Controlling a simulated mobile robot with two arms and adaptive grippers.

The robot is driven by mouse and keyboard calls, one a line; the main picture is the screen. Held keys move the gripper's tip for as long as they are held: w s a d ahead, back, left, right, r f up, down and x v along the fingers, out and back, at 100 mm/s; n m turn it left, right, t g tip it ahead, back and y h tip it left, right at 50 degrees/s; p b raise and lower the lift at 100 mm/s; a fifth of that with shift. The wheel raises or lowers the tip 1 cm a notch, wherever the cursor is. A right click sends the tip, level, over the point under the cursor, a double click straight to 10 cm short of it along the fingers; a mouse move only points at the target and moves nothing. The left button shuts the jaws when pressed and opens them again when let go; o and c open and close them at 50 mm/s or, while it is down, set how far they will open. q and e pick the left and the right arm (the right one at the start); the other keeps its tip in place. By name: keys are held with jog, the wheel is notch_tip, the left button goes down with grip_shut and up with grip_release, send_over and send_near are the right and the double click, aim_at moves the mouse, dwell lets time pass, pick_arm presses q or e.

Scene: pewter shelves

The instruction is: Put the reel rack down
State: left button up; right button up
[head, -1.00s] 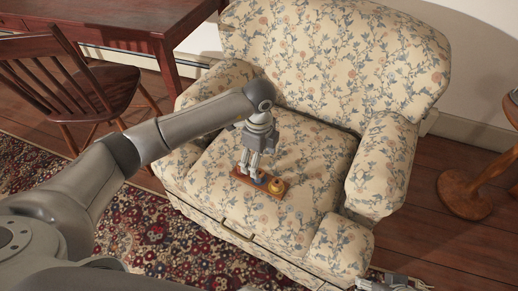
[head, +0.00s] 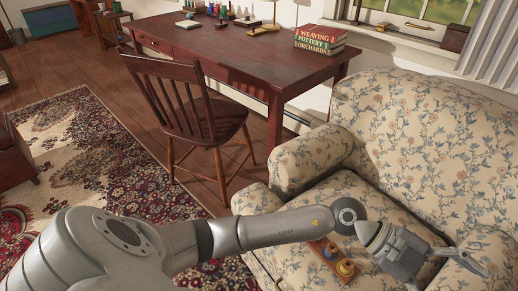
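The reel rack (head: 322,262) is a small reddish-brown wooden base with a yellow-orange reel (head: 346,269) and a blue reel (head: 330,251) on it. It rests on the seat of the flowered armchair (head: 376,200) in the head view. My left arm crosses in front of its far end and hides part of it. My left gripper (head: 448,270) is to the right of the rack, apart from it. Its fingers are spread and nothing shows between them. My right gripper is not in view.
A dark red desk (head: 240,50) with books (head: 319,38) and small bottles stands behind. A wooden chair (head: 190,105) stands in front of it. A patterned rug (head: 80,160) covers the floor at left. The armchair's left armrest (head: 310,158) rises beside the seat.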

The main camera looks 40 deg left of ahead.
pick_arm(q)
jog(key=w+a+r+n+t, duration=0.6)
jog(key=a+r+n+t, duration=0.2)
jog(key=r+n+t, duration=0.45)
jog(key=w+a+f+n+t+y, duration=0.2)
jog(key=a+f+n+t+y, duration=0.3)
jog(key=a+f+n+y, duration=0.75)
jog(key=s+a+f+g+y, duration=0.5)
jog(key=s+a+f+g, duration=0.3)
jog(key=f, duration=0.4)
jog(key=s+f+m+g, duration=0.1)
jog(key=s+f+g, duration=0.2)
jog(key=s, duration=0.5)
jog(key=s+a+f+m+g+h, duration=0.1)
jog(key=s+f+g, duration=0.3)
jog(key=s, duration=0.5)
jog(key=shift+s+a+f+m, duration=0.2)
jog(key=shift+a+f+m, duration=0.1)
jog(key=shift+f, duration=0.15)
jog(key=shift+h, duration=0.25)
